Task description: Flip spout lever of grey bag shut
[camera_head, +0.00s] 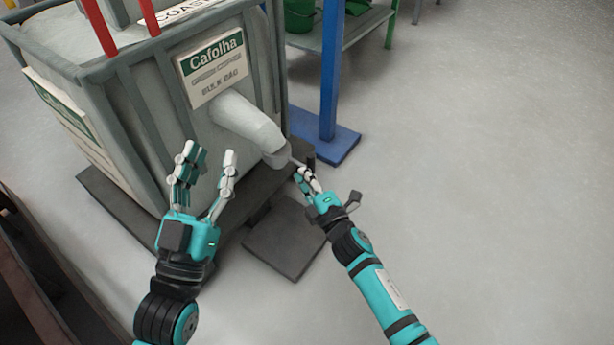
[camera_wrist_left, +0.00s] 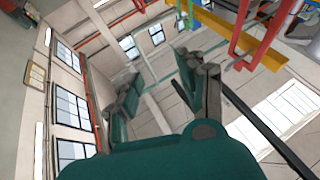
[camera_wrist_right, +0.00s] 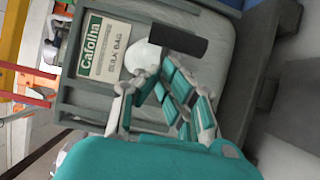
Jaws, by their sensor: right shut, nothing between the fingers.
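The grey bag (camera_head: 150,100) stands upright in a grey frame at the left, with a green and white Cafolha label (camera_head: 213,66). Its pale spout (camera_head: 245,125) slopes down to the right and ends in a grey collar. In the right wrist view a dark bar (camera_wrist_right: 178,40), which looks like the lever, sticks out beside the pale spout (camera_wrist_right: 142,57). My right gripper (camera_head: 306,180) is shut and empty, close beside the spout's end; I cannot tell whether it touches the lever. My left gripper (camera_head: 206,165) is open and empty, raised in front of the bag.
A blue post (camera_head: 330,70) with a blue foot stands just behind the spout. A dark plate (camera_head: 285,238) lies below the spout. A bench with green buckets (camera_head: 300,15) is behind. The floor to the right (camera_head: 480,170) is clear.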

